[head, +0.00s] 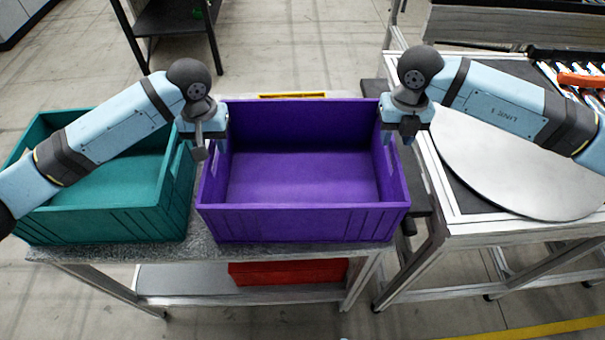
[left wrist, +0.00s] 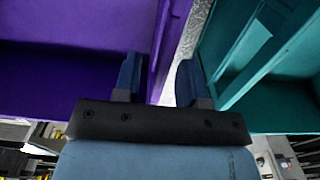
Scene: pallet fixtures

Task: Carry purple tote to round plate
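The purple tote (head: 303,224) stands empty and upright on the grey table, right of the teal tote. It also shows at the upper left of the left wrist view (left wrist: 80,25). My left gripper (head: 203,145) is at its left wall. In the left wrist view its fingers (left wrist: 160,80) are apart, one on each side of the purple wall. My right gripper (head: 398,136) is at the tote's right wall, its fingers seeming apart there; contact is hard to see. The round plate (head: 520,170) is a flat grey disc on the right-hand table, partly under my right arm.
The teal tote (head: 110,228) stands close on the left, with a narrow gap to the purple one. A red bin (head: 290,272) is on the shelf below. An orange item (head: 580,80) lies on rollers behind the plate. The plate's visible top is clear.

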